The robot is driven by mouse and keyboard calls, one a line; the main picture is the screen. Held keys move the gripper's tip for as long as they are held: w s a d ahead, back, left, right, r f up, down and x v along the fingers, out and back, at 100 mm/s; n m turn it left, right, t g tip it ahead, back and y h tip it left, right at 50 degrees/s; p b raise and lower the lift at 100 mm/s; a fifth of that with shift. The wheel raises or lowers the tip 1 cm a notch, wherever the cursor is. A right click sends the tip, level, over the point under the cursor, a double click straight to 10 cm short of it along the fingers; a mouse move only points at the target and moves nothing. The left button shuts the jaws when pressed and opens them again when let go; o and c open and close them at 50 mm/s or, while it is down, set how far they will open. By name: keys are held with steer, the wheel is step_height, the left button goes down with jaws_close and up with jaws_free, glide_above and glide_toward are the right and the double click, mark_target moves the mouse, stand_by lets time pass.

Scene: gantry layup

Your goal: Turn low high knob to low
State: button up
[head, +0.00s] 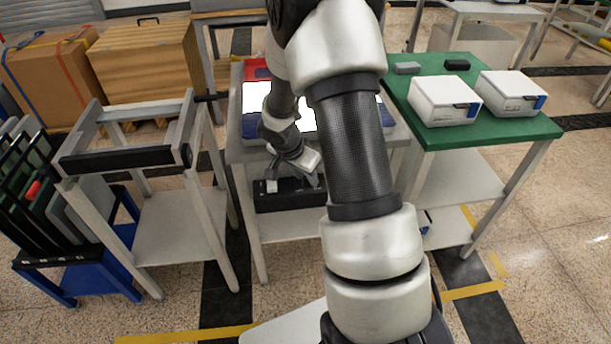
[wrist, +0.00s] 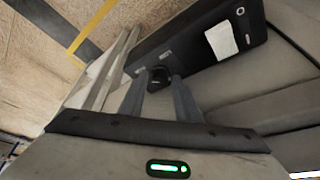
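The low high knob (wrist: 159,77) is a small dark round knob on a black control panel (wrist: 200,30), seen in the wrist view. Its pointer direction and markings are too small to read. The panel also shows in the head view (head: 285,200), on the front of the middle table. My gripper (wrist: 159,80) is at the panel, its two grey fingers on either side of the knob. I cannot tell whether the fingers touch the knob. In the head view, my gripper (head: 314,178) is partly hidden, and the knob is not clearly visible.
The panel carries a white label (wrist: 221,40) and a round button (wrist: 240,11). The middle table (head: 235,155) bears a bright white surface. A green-topped table (head: 490,133) with white boxes stands right. A grey frame stand (head: 150,215) and a rack of panels (head: 40,190) stand left.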

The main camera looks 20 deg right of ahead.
steer(key=c, duration=0.7)
steer(key=shift+c, duration=0.2)
